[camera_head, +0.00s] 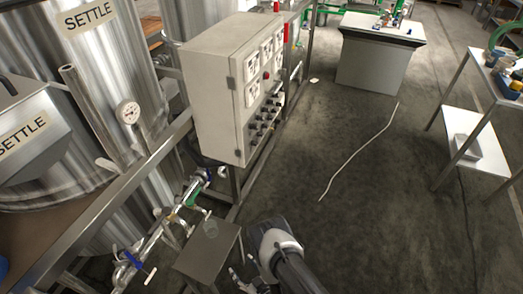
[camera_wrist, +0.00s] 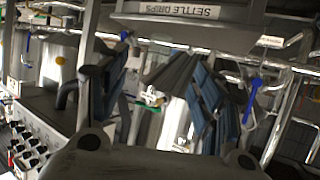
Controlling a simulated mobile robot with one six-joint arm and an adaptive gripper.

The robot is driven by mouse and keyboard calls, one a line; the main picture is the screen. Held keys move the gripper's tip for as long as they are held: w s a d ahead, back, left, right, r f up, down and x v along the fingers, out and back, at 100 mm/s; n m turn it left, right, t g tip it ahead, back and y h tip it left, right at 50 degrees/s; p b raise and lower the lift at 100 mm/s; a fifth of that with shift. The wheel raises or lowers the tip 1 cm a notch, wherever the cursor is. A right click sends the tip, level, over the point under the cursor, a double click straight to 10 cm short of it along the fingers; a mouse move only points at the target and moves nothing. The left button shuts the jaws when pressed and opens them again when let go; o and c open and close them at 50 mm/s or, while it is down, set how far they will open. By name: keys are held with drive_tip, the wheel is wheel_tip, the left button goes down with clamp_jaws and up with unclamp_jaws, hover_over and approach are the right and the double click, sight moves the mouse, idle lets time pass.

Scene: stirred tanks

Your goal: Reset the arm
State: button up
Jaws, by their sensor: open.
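My gripper (camera_head: 243,280) is at the bottom of the head view, at the end of my dark arm, just right of a small grey stand (camera_head: 205,262). In the wrist view its two blue-padded fingers stand apart, and the gripper (camera_wrist: 158,82) is open with nothing between the fingers. Behind the gap are pipes and a valve with a green part (camera_wrist: 152,97). A grey surface labelled SETTLE DRIPS (camera_wrist: 180,14) crosses the top of the wrist view.
Steel tanks marked SETTLE (camera_head: 88,16) and a pipe rail with valves (camera_head: 165,225) fill the left. A control cabinet (camera_head: 215,85) stands beside them. Open floor (camera_head: 310,150) lies right, before a white side table (camera_head: 462,125).

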drive_tip(key=w+a+r+h, duration=0.1)
drive_tip(key=w+r, duration=0.6)
drive_tip(key=w, duration=0.2)
drive_tip(key=w+r+h, duration=0.1)
drive_tip(key=w+r, duration=0.5)
drive_tip(key=w, duration=0.3)
drive_tip(key=w+d+r+m+g+h, duration=0.1)
drive_tip(key=w+d+r, duration=0.15)
drive_tip(key=r, duration=0.55)
drive_tip(key=w+d+r+m+h, duration=0.1)
drive_tip(key=d+r, duration=0.2)
drive_tip(key=r, duration=0.6)
drive_tip(key=w+d+r+m+g+h, duration=0.1)
drive_tip(key=d+r+h, duration=0.15)
drive_tip(key=r, duration=0.55)
drive_tip(key=s+d+r+m+g+h, duration=0.1)
drive_tip(key=s+d+r, duration=0.3)
drive_tip(key=s+r, duration=0.3)
drive_tip(key=s+d+r+m+g, duration=0.1)
drive_tip(key=s+d+r, duration=0.45)
drive_tip(key=r, duration=0.35)
drive_tip(key=s+d+r+m+g, duration=0.1)
drive_tip(key=s+r, duration=0.1)
drive_tip(key=s, duration=0.9)
drive_tip(key=s+d+r+m+g, duration=0.1)
drive_tip(key=s+d+r, duration=0.1)
drive_tip(key=s, duration=0.9)
drive_tip(key=shift+s+d+r, duration=0.15)
drive_tip(key=shift+s+r, duration=0.25)
drive_tip(key=shift+r, duration=0.15)
